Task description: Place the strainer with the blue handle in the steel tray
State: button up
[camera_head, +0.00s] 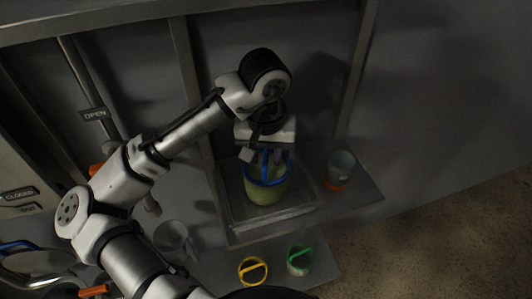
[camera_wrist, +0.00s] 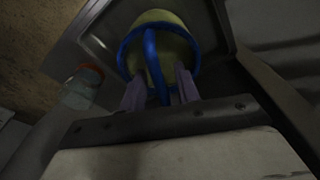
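The strainer with the blue handle (camera_head: 265,186) has a yellow-green body and a blue rim and stands upright, apparently inside the steel tray (camera_head: 235,209). In the wrist view the strainer (camera_wrist: 176,46) lies just beyond my fingers, with the tray (camera_wrist: 95,48) around it. My gripper (camera_head: 265,157) is directly above the strainer, pointing down. Its two fingers (camera_wrist: 161,92) are spread on either side of the blue handle arch, with gaps showing between handle and fingers. The strainer's underside and its contact with the tray floor are hidden.
A grey container with an orange base (camera_head: 341,169) stands right of the tray. A yellow-handled strainer (camera_head: 252,271) and a green-handled one (camera_head: 299,261) stand in front on a lower ledge. A clear container (camera_head: 172,238) is at left. Cabinet posts rise behind the tray.

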jog(key=shift+s+r, duration=0.25)
jog(key=shift+r, duration=1.75)
jog(key=shift+s+r, duration=0.2)
jog(key=shift+r, duration=1.75)
